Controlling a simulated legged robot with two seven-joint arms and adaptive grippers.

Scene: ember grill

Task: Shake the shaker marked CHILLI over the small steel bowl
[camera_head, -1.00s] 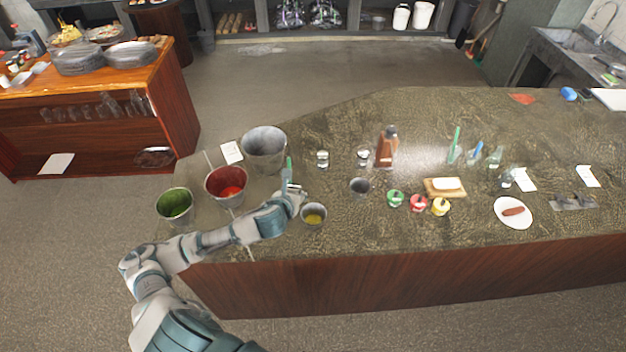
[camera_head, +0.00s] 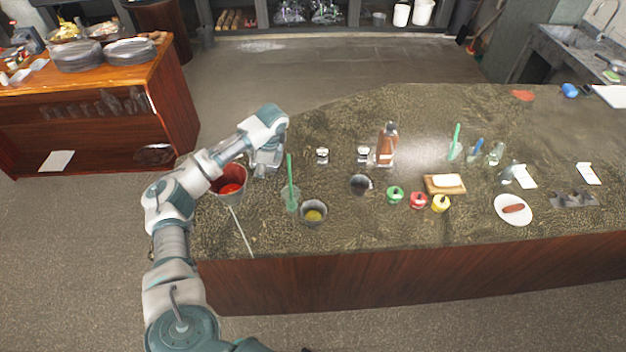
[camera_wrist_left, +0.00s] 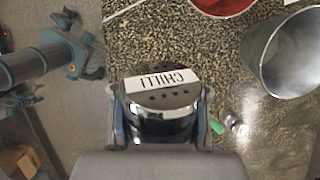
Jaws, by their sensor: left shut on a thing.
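My left gripper (camera_head: 264,166) is over the back left of the counter, largely hidden by its own wrist in the head view. In the left wrist view the gripper (camera_wrist_left: 160,112) is shut on a steel shaker (camera_wrist_left: 158,128) with a holed lid and a label reading CHILLI, upside down in the picture. A small dark steel bowl (camera_head: 360,185) stands on the counter to the right, apart from the gripper. Another small steel vessel (camera_head: 313,213) holds something yellow near the front edge.
A red-filled bucket (camera_head: 230,186) is partly behind my arm. A large grey bucket (camera_wrist_left: 285,50) shows in the wrist view. A jar with a green brush (camera_head: 290,196), two small shakers (camera_head: 322,155) and a brown bottle (camera_head: 386,145) stand nearby.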

